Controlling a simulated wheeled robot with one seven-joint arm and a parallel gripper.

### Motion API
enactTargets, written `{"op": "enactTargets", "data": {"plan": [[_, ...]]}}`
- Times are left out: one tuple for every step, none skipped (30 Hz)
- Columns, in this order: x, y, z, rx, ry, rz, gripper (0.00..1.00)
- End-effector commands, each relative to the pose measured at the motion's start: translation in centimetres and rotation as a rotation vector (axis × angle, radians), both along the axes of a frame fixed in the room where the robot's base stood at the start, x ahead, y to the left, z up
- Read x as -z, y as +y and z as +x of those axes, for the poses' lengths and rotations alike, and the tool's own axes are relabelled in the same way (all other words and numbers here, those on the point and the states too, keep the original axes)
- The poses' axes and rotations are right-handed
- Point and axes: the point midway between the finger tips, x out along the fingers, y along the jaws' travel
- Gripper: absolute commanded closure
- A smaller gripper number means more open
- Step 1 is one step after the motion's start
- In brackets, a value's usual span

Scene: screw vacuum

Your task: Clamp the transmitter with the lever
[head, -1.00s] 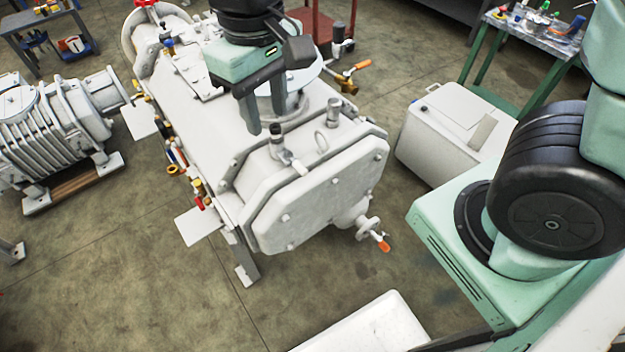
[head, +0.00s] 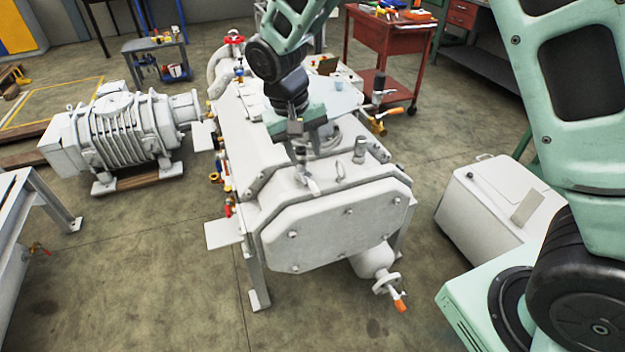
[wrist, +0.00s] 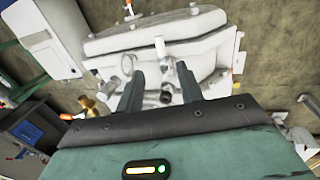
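The transmitter (head: 301,152) looks to be the dark-topped upright fitting on the front top of the white pump housing (head: 340,230). A small pale lever (head: 310,185) sits at its base, on the front side. In the wrist view a pale upright piece (wrist: 160,46), probably the lever, shows beyond the fingers. My gripper (wrist: 160,72) is open, its two dark fingers well apart, with nothing held between them. In the head view my gripper (head: 295,132) is over the housing top, just behind the transmitter and partly overlapping it. Whether it touches cannot be told.
A second upright port (head: 360,149) and a lifting ring (head: 341,172) stand close by on the housing top. A valve with an orange handle (head: 398,302) sticks out low at the front. A white box (head: 490,212) stands to the right. The floor in front is clear.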

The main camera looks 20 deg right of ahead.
Motion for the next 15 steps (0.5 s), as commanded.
{"op": "enactTargets", "data": {"plan": [[1.1, -0.3, -0.1, 0.001, 0.005, -0.002, 0.63], [1.7, -0.4, -0.1, 0.001, 0.005, -0.002, 0.63], [2.5, -0.6, -0.1, 0.002, 0.005, -0.002, 0.63], [3.1, -0.7, -0.1, 0.002, 0.005, -0.002, 0.63], [3.8, -0.8, -0.1, 0.001, 0.006, -0.002, 0.63], [4.5, -1.0, -0.2, 0.000, 0.006, -0.002, 0.63], [5.1, -1.1, -0.1, 0.000, 0.004, -0.002, 0.63], [5.6, -1.2, -0.1, -0.001, 0.004, -0.002, 0.63], [6.3, -1.3, -0.1, -0.001, 0.004, -0.001, 0.63], [6.8, -1.4, -0.1, 0.000, 0.004, -0.001, 0.63], [7.3, -1.5, -0.1, 0.000, 0.003, 0.000, 0.63], [7.8, -1.5, -0.1, 0.001, 0.003, 0.000, 0.63], [8.1, -1.6, -0.1, 0.001, 0.003, 0.000, 0.63], [8.5, -1.7, -0.1, 0.000, 0.002, 0.000, 0.63], [8.8, -1.7, -0.1, 0.000, 0.002, 0.000, 0.63]]}}
